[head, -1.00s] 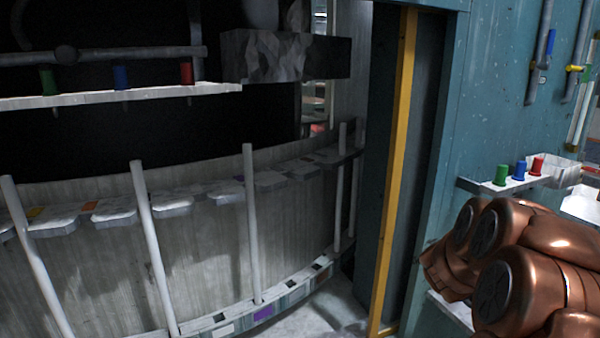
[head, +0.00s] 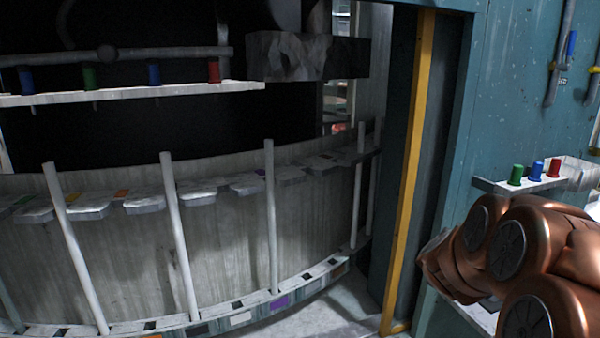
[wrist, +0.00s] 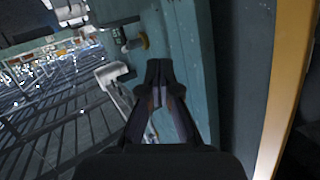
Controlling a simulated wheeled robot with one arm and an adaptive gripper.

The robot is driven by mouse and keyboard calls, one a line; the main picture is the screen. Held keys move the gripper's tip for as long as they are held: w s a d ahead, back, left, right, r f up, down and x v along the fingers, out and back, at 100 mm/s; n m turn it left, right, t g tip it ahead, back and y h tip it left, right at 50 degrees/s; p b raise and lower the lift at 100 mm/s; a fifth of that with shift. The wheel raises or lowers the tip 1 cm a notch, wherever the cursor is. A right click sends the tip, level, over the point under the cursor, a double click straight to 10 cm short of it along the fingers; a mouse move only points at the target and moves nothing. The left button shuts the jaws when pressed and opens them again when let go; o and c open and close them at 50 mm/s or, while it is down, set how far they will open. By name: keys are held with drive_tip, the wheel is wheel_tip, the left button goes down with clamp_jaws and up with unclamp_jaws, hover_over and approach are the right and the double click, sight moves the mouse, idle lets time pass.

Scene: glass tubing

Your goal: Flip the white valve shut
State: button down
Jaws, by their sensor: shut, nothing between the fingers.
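I cannot make out a white valve in either view. In the head view, pipes on the teal wall at right carry a blue handle (head: 572,43) and, at the right edge, a yellow handle (head: 594,70). My gripper (wrist: 160,78) shows in the wrist view with its dark fingers closed together and nothing between them. It is in front of the teal wall (wrist: 200,70), and I cannot tell the gap. In the head view my copper-coloured arm is at the lower right and the gripper is not visible.
A small shelf on the teal wall holds a green cup (head: 516,175), a blue cup (head: 536,171) and a red cup (head: 555,168). A yellow post (head: 411,170) edges the doorway. A curved rack with white poles (head: 181,235) fills the left. A white fixture (wrist: 112,72) shows left of my gripper.

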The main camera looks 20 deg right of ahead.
drive_tip(key=w+a+f+n+t+y, duration=0.1)
drive_tip(key=w+a+n+y, duration=0.15)
drive_tip(key=a, duration=0.45)
drive_tip(key=w+a+f+n+t+y, duration=0.1)
drive_tip(key=a+n+y, duration=0.15)
drive_tip(key=a, duration=0.45)
drive_tip(key=s+a+f+n+g+y, duration=0.1)
drive_tip(key=s+a+f+n+y, duration=0.15)
drive_tip(key=a, duration=0.55)
drive_tip(key=s+a+f+n+g+y, duration=0.15)
drive_tip(key=a+y, duration=0.25)
drive_tip(key=a, duration=0.4)
drive_tip(key=s+a+f+n+g+y, duration=0.15)
drive_tip(key=s+a+g, duration=0.3)
drive_tip(key=s, duration=0.65)
drive_tip(key=s+a+f+n+g, duration=0.25)
drive_tip(key=s+a, duration=0.35)
drive_tip(key=s, duration=0.4)
drive_tip(key=s+d+g+h, duration=0.1)
drive_tip(key=s+g, duration=0.2)
drive_tip(key=s, duration=0.7)
drive_tip(key=shift+d+f, duration=0.25)
drive_tip(key=shift+d, duration=0.15)
drive_tip(key=shift+w+g, duration=0.1)
drive_tip(key=shift+g, duration=0.15)
